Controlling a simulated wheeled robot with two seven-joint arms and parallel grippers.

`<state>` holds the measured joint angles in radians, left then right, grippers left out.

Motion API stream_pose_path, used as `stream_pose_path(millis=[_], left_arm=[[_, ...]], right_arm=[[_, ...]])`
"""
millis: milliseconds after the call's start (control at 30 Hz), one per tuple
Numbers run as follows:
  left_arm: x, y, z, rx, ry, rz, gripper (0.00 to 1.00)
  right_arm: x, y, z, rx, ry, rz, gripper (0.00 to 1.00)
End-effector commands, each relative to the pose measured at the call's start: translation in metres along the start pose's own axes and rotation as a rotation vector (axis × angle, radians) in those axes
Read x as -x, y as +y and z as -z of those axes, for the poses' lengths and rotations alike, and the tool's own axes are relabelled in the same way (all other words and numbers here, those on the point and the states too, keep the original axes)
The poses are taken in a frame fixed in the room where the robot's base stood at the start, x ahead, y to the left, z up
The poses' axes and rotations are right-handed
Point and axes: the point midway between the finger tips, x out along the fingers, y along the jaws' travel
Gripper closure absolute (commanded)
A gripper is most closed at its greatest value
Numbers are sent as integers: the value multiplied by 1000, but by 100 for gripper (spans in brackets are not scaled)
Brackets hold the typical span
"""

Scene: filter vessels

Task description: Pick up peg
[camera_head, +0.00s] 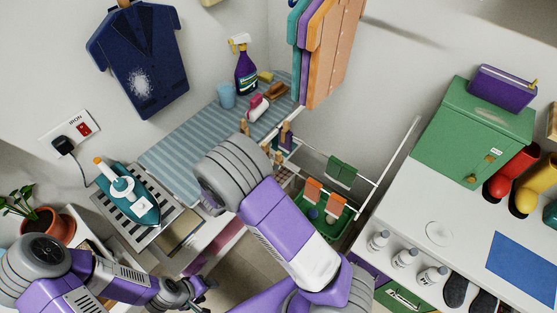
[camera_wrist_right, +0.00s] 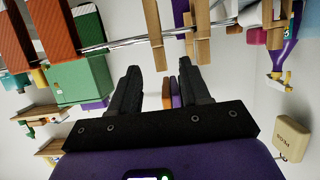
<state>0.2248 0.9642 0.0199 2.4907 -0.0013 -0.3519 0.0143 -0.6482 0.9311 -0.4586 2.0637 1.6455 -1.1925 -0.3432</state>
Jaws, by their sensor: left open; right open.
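Several wooden pegs show in the head view; one peg (camera_head: 244,127) stands near the striped ironing board and another peg (camera_head: 278,158) is close by. In the right wrist view, a wooden peg (camera_wrist_right: 154,36) sits on a metal rod, beyond and between my fingertips, with more pegs (camera_wrist_right: 202,32) to its right. My right gripper (camera_wrist_right: 160,78) is open, with nothing between its dark fingers. In the head view my right arm hides it. My left gripper (camera_head: 193,291) is open and empty, low in the head view, in front of the ironing board.
The ironing board (camera_head: 186,150) holds a teal iron (camera_head: 146,211) on its near left end, and a cup, bottle and brush at its far end. A drying rack (camera_head: 383,178) with small cloths stands right of my right arm. A white counter (camera_head: 470,225) carries a green cabinet (camera_head: 473,132).

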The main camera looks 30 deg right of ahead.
Motion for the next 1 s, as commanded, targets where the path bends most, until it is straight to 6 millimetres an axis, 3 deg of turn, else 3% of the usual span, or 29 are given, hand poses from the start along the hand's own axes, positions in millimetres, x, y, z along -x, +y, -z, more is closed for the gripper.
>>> stream_pose_path(millis=[533, 767, 1000], left_arm=[[-9, -3, 0, 0, 0, 0, 44], [-9, -3, 0, 0, 0, 0, 44], [-8, -3, 0, 0, 0, 0, 44]], right_arm=[[-66, 2, 0, 1, -2, -2, 53], [-70, 1, 1, 1, -2, 2, 53], [-70, 1, 1, 1, -2, 1, 87]])
